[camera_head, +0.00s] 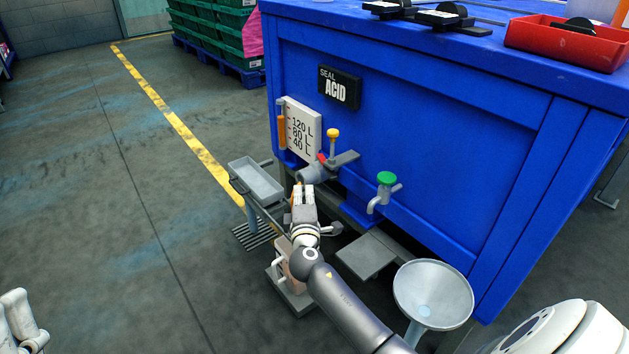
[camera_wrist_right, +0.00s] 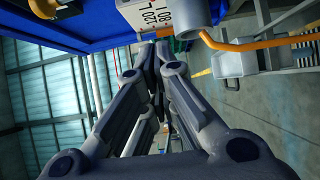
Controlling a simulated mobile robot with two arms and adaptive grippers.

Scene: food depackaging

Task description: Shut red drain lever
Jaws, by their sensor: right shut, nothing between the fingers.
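The red drain lever (camera_head: 322,158) shows as a small red piece by the grey drain pipe (camera_head: 314,173) on the front of the blue tank. It is partly hidden, and I cannot tell its exact position. My right gripper (camera_head: 303,188) is shut and empty, just below and in front of the pipe mouth, with a gap I cannot judge. In the right wrist view its closed fingers (camera_wrist_right: 153,55) point toward the level gauge (camera_wrist_right: 150,14), and a grey cylinder (camera_wrist_right: 182,12) is near them. I cannot make out the lever there. My left gripper (camera_head: 18,318) shows partly at the lower left, far from the lever.
A yellow-knobbed valve (camera_head: 333,133) stands beside the lever and a green-handled tap (camera_head: 386,180) is to its right. A grey tray (camera_head: 256,182) is left of the gripper. A grey funnel (camera_head: 433,294) stands at lower right. The floor at left is clear.

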